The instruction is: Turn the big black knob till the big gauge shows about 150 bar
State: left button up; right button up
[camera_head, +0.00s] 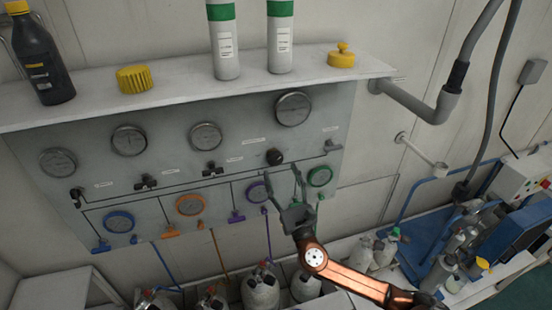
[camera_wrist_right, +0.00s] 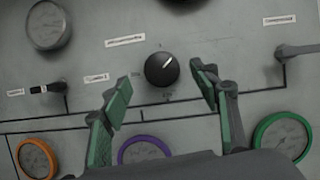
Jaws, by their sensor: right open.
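The big black knob (camera_head: 275,157) is on the grey panel (camera_head: 235,160), below the big gauge (camera_head: 293,108). In the right wrist view the knob (camera_wrist_right: 162,69) has a white pointer line aimed to the upper right. The big gauge's needle is too small to read; in the wrist view only its dark lower edge shows at the top. My right gripper (camera_head: 282,178) is open and empty, just below the knob. In the wrist view its green-padded fingertips (camera_wrist_right: 162,82) stand on either side of the knob, apart from it. My left gripper is not in view.
Three smaller gauges (camera_head: 205,136) sit left of the big one. Coloured ring gauges (camera_head: 190,204) and small valves line the panel's lower part. A shelf (camera_head: 190,85) above holds bottles and yellow parts. A grey pipe (camera_head: 420,100) juts out at right.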

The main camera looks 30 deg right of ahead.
aim_at(276, 161)
jog(key=p+x, duration=0.1)
jog(key=x, duration=0.5)
jog(key=shift+w+d, duration=0.1)
jog(key=shift+w, duration=0.1)
jog(key=shift+f, duration=0.1)
jog(key=shift+c, duration=0.7)
jog(key=c, duration=1)
jog(key=shift+c, duration=0.2)
jog(key=shift+m, duration=0.4)
